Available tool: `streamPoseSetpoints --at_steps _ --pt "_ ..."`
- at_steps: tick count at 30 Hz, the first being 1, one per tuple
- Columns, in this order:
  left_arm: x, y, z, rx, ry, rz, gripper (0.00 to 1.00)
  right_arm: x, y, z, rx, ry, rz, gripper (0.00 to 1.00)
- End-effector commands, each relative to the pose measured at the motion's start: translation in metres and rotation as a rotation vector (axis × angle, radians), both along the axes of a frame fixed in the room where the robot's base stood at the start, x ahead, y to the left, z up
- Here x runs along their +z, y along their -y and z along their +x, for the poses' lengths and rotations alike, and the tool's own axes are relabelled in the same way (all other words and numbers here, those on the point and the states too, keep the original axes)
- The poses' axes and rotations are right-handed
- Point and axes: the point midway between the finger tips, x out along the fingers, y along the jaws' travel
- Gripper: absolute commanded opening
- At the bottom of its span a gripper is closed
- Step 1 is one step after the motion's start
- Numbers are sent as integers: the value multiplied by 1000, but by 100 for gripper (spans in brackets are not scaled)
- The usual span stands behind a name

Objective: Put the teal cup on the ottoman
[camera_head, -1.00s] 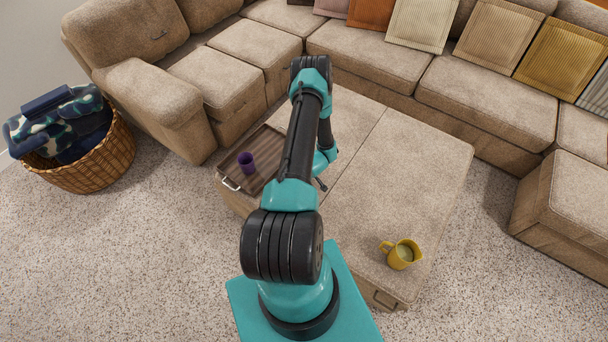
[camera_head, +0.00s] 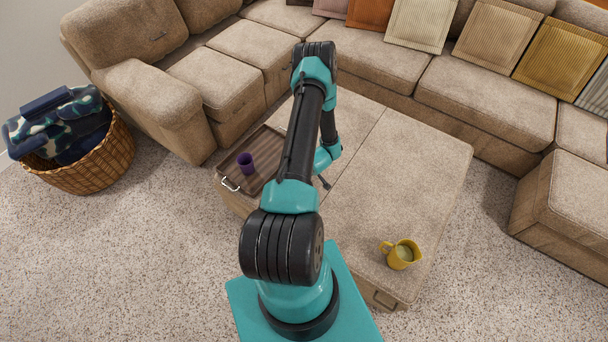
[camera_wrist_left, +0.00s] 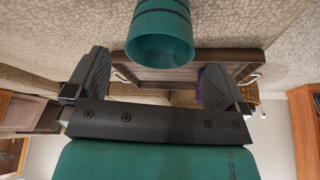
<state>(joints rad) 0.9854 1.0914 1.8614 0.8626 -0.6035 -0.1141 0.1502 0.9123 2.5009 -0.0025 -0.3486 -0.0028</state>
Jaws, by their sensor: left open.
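The teal cup (camera_wrist_left: 160,38) with dark bands shows in the left wrist view, its rim facing down in that picture and its base cut off by the top edge. My left gripper (camera_wrist_left: 155,68) is open, its dark fingers on either side of the cup's rim with gaps; nothing is gripped. In the head view my arm hides the cup, and only a dark tip of the left gripper (camera_head: 324,183) shows, over the ottoman's middle. The beige ottoman (camera_head: 400,170) fills the centre. Whether the cup touches the ottoman cannot be told. My right gripper is not in view.
A brown tray (camera_head: 270,143) with a purple cup (camera_head: 245,164) lies on the ottoman's left part. A yellow mug (camera_head: 402,255) stands near its front right corner. A sofa (camera_head: 375,62) wraps behind; a wicker basket (camera_head: 95,165) is left. The ottoman's right half is mostly clear.

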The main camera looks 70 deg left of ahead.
Motion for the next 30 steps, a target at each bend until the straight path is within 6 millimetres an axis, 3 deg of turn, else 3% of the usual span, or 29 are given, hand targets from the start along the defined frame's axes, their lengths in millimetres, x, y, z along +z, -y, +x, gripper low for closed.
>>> streamPoseSetpoints --at_steps 6,12,30 --pt "40 15 4 -3 1 1 100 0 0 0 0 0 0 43" --pt "62 25 5 0 0 0 100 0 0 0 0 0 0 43" --pt "67 27 5 0 0 0 100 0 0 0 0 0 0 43"
